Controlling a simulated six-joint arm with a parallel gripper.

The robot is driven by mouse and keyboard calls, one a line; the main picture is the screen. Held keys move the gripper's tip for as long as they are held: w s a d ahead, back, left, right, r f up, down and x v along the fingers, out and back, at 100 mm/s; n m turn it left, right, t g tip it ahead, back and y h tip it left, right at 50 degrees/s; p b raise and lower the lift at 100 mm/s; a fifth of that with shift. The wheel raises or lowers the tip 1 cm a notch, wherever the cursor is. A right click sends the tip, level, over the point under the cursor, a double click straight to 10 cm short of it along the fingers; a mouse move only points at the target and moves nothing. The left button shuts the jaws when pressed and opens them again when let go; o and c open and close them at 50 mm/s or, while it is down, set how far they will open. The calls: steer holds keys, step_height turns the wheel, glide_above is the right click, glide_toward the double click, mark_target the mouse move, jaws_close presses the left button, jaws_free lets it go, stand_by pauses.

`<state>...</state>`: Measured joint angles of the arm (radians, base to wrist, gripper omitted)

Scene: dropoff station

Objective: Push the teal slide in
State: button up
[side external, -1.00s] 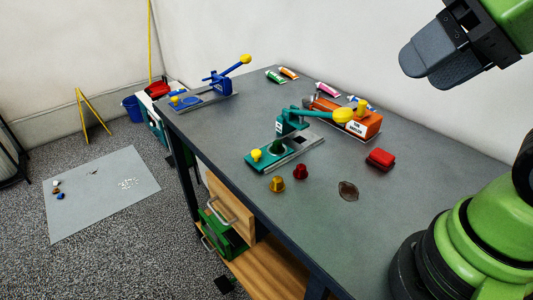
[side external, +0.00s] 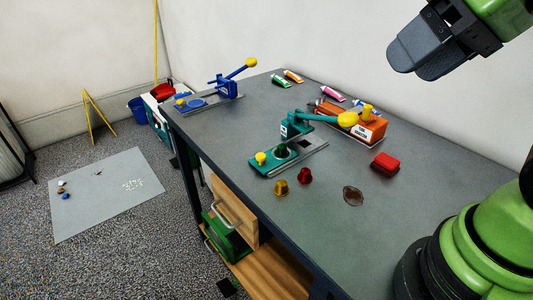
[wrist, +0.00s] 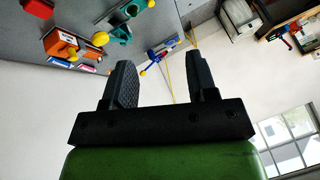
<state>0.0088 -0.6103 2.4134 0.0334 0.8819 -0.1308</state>
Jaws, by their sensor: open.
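The teal slide (side external: 265,166) is a flat plate with a yellow knob (side external: 261,158) at its left end. It sticks out at the left end of a grey base (side external: 312,146). A dark green piece (side external: 282,149) sits in its round seat. A teal press (side external: 292,125) with a lever and a yellow ball (side external: 347,119) stands over the base, its lever reaching right. My gripper (side external: 412,60) is high at the upper right, well away from the slide. In the wrist view my gripper (wrist: 160,65) is open and empty; the teal press (wrist: 117,28) shows at the top, the slide mostly out of frame.
A blue press (side external: 222,88) stands at the far left table corner. An orange box (side external: 362,128) stands right of the teal press. Several tubes lie at the back.

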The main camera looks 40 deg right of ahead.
steer(key=w+f+n+g, duration=0.1)
steer(key=w+n, duration=0.3)
steer(key=w, duration=0.5)
steer(key=n+g+y, duration=0.1)
steer(key=n+g, duration=0.2)
steer(key=n, duration=0.5)
glide_above(263, 155)
steer(key=s+d, duration=0.3)
step_height(263, 155, down, 19)
steer(key=x, duration=1)
steer(key=shift+w+a, duration=0.15)
steer(key=shift+w, duration=0.05)
jaws_close()
